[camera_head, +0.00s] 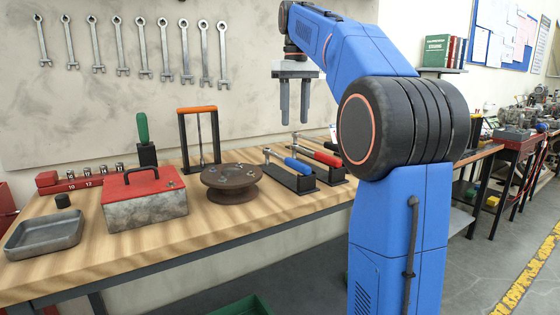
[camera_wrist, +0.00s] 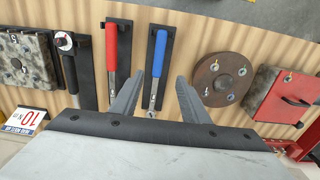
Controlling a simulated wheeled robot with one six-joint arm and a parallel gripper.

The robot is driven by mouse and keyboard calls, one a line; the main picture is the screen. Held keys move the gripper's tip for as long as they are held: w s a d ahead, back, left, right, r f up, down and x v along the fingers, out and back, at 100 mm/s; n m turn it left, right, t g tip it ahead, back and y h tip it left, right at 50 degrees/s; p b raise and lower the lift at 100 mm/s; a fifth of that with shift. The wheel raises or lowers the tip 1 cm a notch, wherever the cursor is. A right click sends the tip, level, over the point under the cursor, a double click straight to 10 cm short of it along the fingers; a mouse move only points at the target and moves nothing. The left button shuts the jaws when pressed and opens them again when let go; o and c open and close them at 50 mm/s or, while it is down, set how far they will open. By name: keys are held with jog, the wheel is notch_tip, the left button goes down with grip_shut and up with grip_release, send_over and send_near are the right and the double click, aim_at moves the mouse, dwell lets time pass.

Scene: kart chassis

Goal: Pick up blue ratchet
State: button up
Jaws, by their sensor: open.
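The blue ratchet (camera_head: 298,165) lies in a black holder on the wooden workbench, with its blue handle toward the front right and its metal head toward the back left. It also shows in the wrist view (camera_wrist: 160,54), with its metal shaft end between my fingertips in the picture. My gripper (camera_head: 294,120) is open and empty, pointing down above the bench and clear of the ratchet. In the wrist view my two fingers (camera_wrist: 156,94) spread on either side of the ratchet's shaft. A red-handled ratchet (camera_head: 326,157) lies in a holder beside it.
A round rusty disc (camera_head: 231,180) lies left of the blue ratchet. Further left are a red-lidded metal box (camera_head: 144,212), an orange-handled stand (camera_head: 197,110), and a grey tray (camera_head: 44,240). Wrenches (camera_head: 163,50) hang on the wall. The bench's front edge strip (camera_head: 185,228) is clear.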

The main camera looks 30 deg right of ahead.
jog(key=w+d, duration=0.1)
send_near(294, 160)
jog(key=f, duration=0.6)
jog(key=shift+w+d+f, duration=0.15)
jog(key=shift+d+f, duration=0.15)
jog(key=shift+f, duration=0.05)
jog(key=shift+a+f, duration=0.15)
jog(key=shift+f, duration=1.2)
jog(key=shift+a+f, duration=0.15)
jog(key=shift+f, duration=1.2)
grip_shut()
